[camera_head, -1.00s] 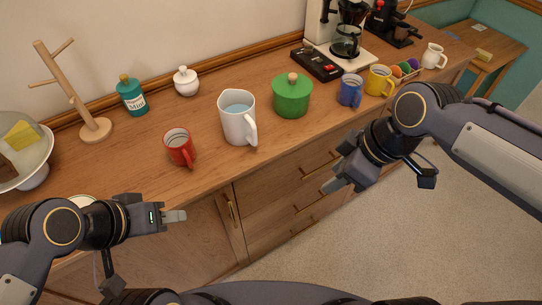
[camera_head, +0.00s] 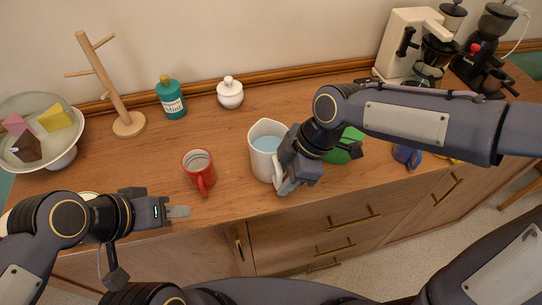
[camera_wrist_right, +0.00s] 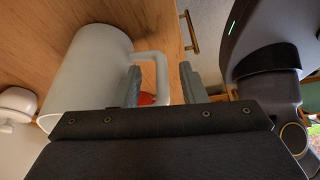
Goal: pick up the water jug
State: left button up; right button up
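The white water jug (camera_head: 262,168) stands upright on the wooden counter with blue water inside. Those fingers stand apart on either side of the handle, with visible gaps. My left gripper (camera_head: 180,212) is at the counter's front edge, away from the jug, and seems empty; its finger gap is not clear.
A red mug (camera_head: 198,172) stands left of the jug. A green pot (camera_head: 350,142) and a blue mug (camera_head: 404,156) are to the right, partly hidden by my right arm. A white sugar bowl (camera_head: 230,94), teal bottle (camera_head: 171,98) and wooden mug tree (camera_head: 127,124) stand behind.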

jog(key=shift+s+a+f, duration=0.1)
jog(key=shift+a+f, duration=0.15)
jog(key=shift+f, duration=0.4)
grip_shut()
